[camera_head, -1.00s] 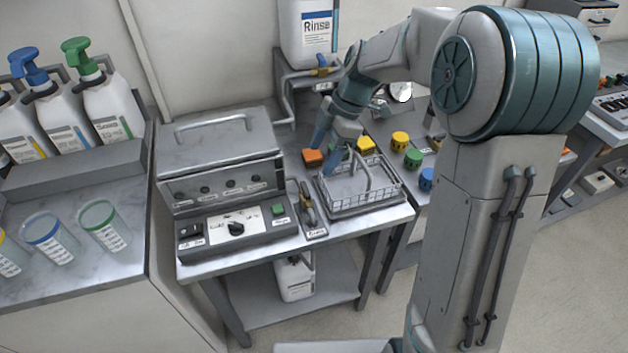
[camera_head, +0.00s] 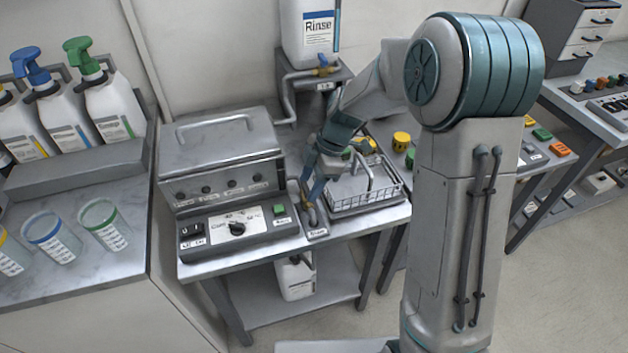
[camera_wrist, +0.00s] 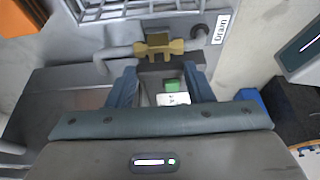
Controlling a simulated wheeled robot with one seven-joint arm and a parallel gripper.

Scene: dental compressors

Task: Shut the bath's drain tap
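The bath (camera_head: 222,180) is a grey metal box with a closed lid and a front control panel. Its drain tap (camera_wrist: 158,46) has a yellow handle on a grey pipe, with a "Drain" label (camera_wrist: 221,28) to the right in the wrist view. The handle looks roughly in line with the pipe there. In the head view my gripper (camera_head: 312,195) points down over the tap at the bath's right side and largely hides it. In the wrist view my gripper (camera_wrist: 161,76) is open, its fingers apart and empty, with the handle just beyond the fingertips, between them.
A wire basket (camera_head: 366,203) stands close right of my gripper. A rinse bottle (camera_head: 308,30) sits on a raised shelf behind, with another tap (camera_head: 323,68) below it. An orange block (camera_wrist: 18,18) shows in the wrist view's corner. Several pump bottles stand at left.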

